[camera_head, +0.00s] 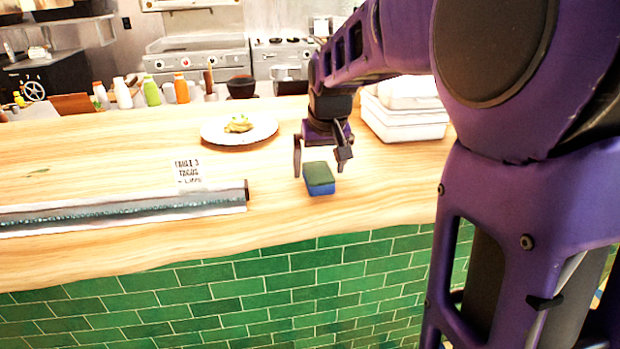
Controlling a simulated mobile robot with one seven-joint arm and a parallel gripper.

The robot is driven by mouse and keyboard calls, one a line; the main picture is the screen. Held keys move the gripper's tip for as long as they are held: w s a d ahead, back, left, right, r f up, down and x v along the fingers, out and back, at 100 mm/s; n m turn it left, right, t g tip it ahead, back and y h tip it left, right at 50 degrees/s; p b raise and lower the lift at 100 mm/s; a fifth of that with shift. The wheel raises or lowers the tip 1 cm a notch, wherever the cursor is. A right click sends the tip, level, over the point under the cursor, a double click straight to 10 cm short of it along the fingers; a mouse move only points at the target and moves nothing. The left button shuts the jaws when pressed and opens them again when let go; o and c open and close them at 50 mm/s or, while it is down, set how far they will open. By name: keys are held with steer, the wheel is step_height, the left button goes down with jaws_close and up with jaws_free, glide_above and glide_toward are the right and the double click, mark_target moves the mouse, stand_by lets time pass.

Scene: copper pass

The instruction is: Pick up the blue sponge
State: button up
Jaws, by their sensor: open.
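The blue sponge (320,187) lies on the wooden counter near its front edge. It has a dark green top layer over a blue body. My gripper (320,166) is open and points down over the counter, at the back side of the sponge. One finger shows left of the sponge and the other shows above its right part. I cannot tell from this view whether a finger touches the sponge. Nothing is held between the fingers.
The wooden counter (100,160) carries a white plate (212,134) with food, a paper sign (187,171), a long metal rail (120,209) at left and stacked white containers (405,125) at right. Several bottles (152,92) stand behind. Green tiles (240,295) face the counter's front.

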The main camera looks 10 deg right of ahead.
steer(key=shift+b+x, duration=0.3)
steer(key=shift+x, duration=0.6)
steer(key=shift+r, duration=0.15)
